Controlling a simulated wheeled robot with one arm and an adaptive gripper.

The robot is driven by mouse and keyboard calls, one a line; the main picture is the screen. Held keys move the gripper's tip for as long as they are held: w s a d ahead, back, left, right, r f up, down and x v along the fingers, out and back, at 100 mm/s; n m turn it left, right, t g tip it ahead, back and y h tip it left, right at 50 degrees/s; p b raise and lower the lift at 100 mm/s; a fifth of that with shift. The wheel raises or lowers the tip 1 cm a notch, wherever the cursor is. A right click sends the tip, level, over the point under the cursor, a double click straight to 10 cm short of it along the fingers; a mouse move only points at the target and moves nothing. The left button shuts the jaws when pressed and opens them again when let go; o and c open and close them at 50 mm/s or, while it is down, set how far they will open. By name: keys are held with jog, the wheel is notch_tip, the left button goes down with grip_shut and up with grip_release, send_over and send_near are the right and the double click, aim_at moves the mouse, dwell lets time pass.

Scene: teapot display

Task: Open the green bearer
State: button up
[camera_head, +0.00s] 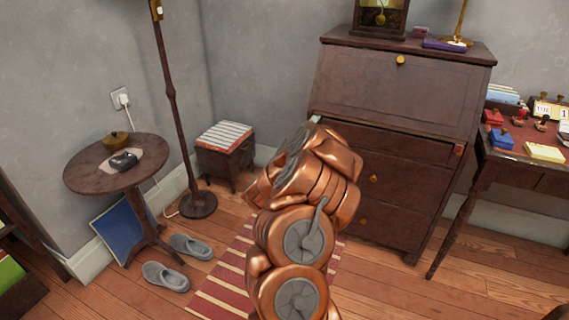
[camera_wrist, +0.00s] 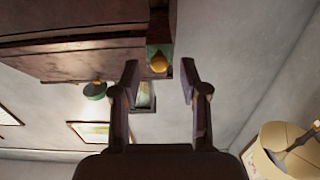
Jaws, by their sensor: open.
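The green bearer (camera_wrist: 153,50) shows its small green end in the wrist view, at the corner of the dark wooden desk. It carries a round brass knob (camera_wrist: 159,63). My gripper (camera_wrist: 159,76) is open and empty, its two fingers spread to either side of the knob in the picture. I cannot tell how far the fingertips are from the knob.
A red-ended piece (camera_head: 459,150) sits at the desk's right side. A striped stool (camera_head: 225,138), a floor lamp pole (camera_head: 172,100) and a round table (camera_head: 90,178) stand left. A side table (camera_head: 520,165) stands close on the right. Slippers (camera_head: 165,277) lie on the floor.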

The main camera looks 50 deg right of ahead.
jog(key=v, duration=0.9)
jog(key=shift+a, duration=0.4)
jog(key=shift+s, duration=0.15)
dwell(0.4)
